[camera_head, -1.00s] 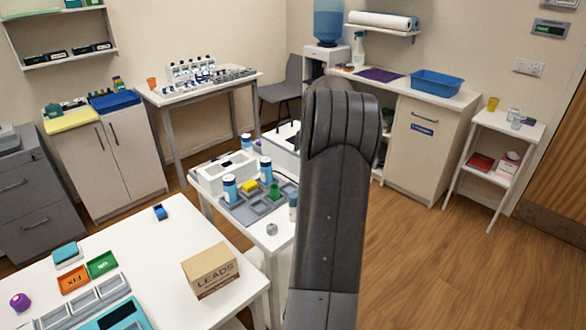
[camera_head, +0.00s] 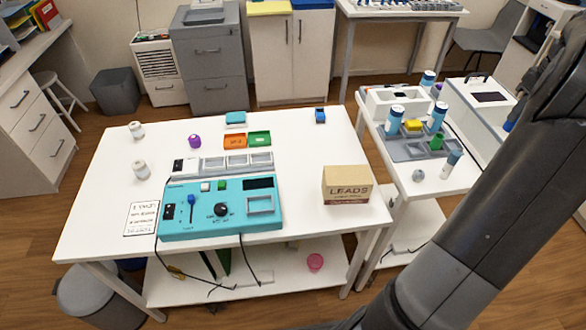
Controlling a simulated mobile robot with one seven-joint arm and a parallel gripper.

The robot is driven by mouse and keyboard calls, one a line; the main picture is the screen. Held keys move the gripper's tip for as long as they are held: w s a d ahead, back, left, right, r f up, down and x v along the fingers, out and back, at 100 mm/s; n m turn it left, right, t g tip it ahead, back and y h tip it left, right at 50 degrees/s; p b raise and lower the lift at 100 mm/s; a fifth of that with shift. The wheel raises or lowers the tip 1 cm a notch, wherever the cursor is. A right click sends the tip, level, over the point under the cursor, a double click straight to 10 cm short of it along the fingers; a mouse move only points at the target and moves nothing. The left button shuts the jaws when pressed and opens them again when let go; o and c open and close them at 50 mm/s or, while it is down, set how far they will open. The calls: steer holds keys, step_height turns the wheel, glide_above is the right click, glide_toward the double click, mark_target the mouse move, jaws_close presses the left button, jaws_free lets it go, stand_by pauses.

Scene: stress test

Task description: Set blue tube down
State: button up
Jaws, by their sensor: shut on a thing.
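Several white tubes with blue bands or caps stand on the right-hand side table: one at the left of the grey tray (camera_head: 394,116), one behind the yellow block (camera_head: 437,116), one at the back (camera_head: 428,79). A paler tube with a dark blue top (camera_head: 452,161) leans at the tray's front right. I cannot tell which is the task's blue tube. My arm crosses the right side of the picture, and my gripper is out of view. A small blue patch (camera_head: 508,126) shows beside the arm; I cannot tell what it is.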

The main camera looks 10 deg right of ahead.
steer(key=w+a+n, duration=0.2)
steer(key=w+a, duration=0.8)
steer(key=a, duration=0.3)
steer(key=w+a+n, duration=0.2)
steer(key=w+a, duration=0.8)
steer(key=a, duration=0.3)
steer(key=w+a+n+y, duration=0.1)
steer(key=w+a+n, duration=0.1)
steer(key=a, duration=1.4)
steer(key=w+a+n, duration=0.2)
steer(key=a, duration=1.5)
steer(key=s+a+n, duration=0.2)
steer(key=s+a, duration=0.4)
steer(key=a, duration=0.7)
steer(key=s+a+n+g, duration=0.1)
steer(key=s+a+n, duration=0.1)
steer(key=s+a, duration=0.75)
steer(key=s+a+n, duration=0.2)
steer(key=s+a, duration=0.1)
steer(key=a, duration=1.2)
step_height(320, 180, down, 14)
steer(key=shift+s+a+f, duration=0.85)
steer(key=shift+a+f, duration=0.95)
steer(key=shift+a, duration=0.1)
steer(key=shift+s+a+f, duration=0.85)
steer(key=shift+a+f, duration=0.9)
steer(key=shift+a, duration=0.1)
steer(key=shift+s+a+f, duration=0.85)
steer(key=shift+a+f, duration=0.95)
steer(key=shift+a, duration=0.1)
